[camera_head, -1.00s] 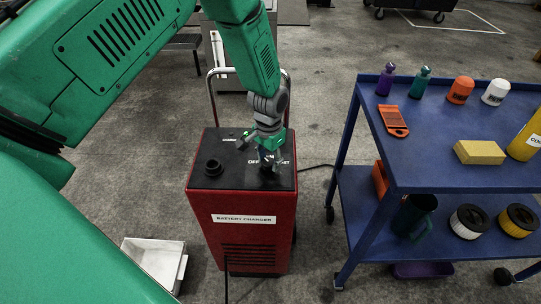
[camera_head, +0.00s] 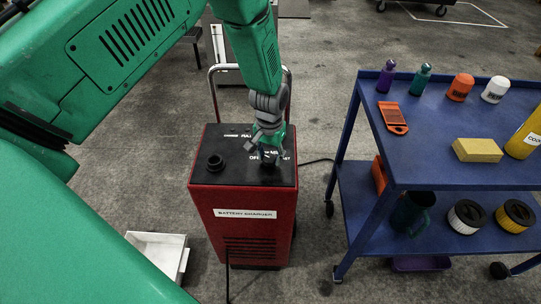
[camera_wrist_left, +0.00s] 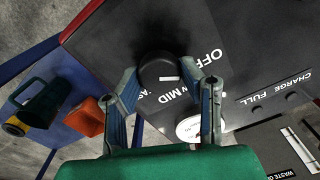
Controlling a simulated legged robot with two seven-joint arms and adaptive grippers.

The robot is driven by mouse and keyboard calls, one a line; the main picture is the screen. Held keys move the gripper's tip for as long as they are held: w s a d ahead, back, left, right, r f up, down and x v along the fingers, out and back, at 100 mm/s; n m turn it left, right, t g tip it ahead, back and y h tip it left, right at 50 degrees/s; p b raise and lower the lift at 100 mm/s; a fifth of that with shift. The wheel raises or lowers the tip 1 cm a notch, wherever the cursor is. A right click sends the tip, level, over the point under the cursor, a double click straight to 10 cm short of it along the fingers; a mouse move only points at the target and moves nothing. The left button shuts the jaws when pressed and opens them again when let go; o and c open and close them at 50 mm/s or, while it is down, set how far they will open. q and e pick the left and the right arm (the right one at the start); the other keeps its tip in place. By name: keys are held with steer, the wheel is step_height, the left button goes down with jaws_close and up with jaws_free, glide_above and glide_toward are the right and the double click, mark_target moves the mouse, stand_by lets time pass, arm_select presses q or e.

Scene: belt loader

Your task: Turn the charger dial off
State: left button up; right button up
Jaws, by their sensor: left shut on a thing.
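The red battery charger (camera_head: 243,230) stands upright on the floor with a black top panel. My left gripper (camera_head: 268,155) reaches down to the dial on the right part of that panel and mostly hides it in the head view. In the left wrist view the round black dial (camera_wrist_left: 158,76) with a short white mark sits between the two fingers of the left gripper (camera_wrist_left: 168,85), which is shut on it. White OFF and MID lettering shows beside the dial; other lettering is partly covered. My right gripper is not in view.
A second black knob (camera_head: 215,163) stands on the panel's left part. The blue cart (camera_head: 440,150) to the right carries bottles, a yellow block and other items. A white bin (camera_head: 160,252) lies on the floor at left. A metal handle (camera_head: 213,90) rises behind the charger.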

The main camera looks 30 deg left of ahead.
mark_target(269, 158)
arm_select(q)
steer(key=shift+s+f, duration=0.3)
steer(key=shift+s, duration=0.15)
steer(key=o, duration=1.1)
steer(key=shift+o, duration=0.2)
steer(key=shift+w+r, duration=0.1)
steer(key=shift+w, duration=0.1)
steer(key=shift+w+r, duration=0.1)
steer(key=shift+r, duration=0.2)
step_height(269, 158, up, 11)
steer(key=shift+r, duration=0.1)
